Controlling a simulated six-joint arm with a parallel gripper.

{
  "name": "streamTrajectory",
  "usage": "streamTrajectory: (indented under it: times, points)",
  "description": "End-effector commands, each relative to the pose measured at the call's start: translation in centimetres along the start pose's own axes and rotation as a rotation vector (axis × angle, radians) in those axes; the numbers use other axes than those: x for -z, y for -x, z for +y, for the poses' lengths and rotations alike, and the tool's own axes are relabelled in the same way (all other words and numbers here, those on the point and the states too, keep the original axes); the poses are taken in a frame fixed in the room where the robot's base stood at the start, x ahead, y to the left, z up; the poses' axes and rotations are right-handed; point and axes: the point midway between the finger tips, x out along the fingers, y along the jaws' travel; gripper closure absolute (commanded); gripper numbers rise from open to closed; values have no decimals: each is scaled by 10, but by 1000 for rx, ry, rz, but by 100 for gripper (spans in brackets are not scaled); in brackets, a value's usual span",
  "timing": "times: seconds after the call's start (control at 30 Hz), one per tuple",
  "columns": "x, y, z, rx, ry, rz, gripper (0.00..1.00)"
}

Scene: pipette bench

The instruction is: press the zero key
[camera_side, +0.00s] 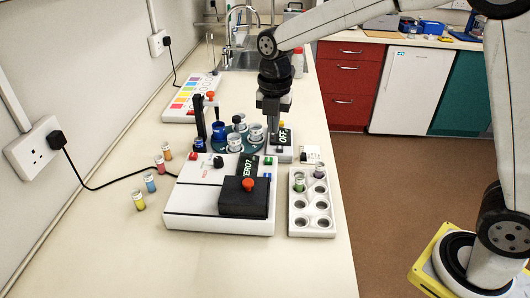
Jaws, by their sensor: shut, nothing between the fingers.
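A white instrument (190,200) with a black lidded block and a red knob (248,184) stands on the bench. Its tilted display (250,167) reads "ZERO?". A small green key (268,160) and a blue key (267,176) sit beside that display. A black knob (218,161) is at its back. I cannot read which key is the zero key. My gripper (273,134) is shut and empty, pointing down. It appears behind these keys, over or near a small white device whose display (284,137) reads "OFF". Whether its tips touch anything is unclear.
A teal round carousel (225,146) with white cups stands left of my gripper. A white rack (299,222) with round wells is at front right. Several coloured vials (138,201) stand at left. A black cable (110,185) crosses the bench. The front bench is clear.

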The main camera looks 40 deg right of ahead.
Motion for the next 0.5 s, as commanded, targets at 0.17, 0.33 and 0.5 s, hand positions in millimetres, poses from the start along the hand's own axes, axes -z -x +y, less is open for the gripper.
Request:
streamTrajectory:
  times: [0.17,0.33,0.5]
  points:
    - [0,6,9,10,126,6,100]
    - [0,8,11,15,175,9,100]
    - [0,8,12,15,181,9,100]
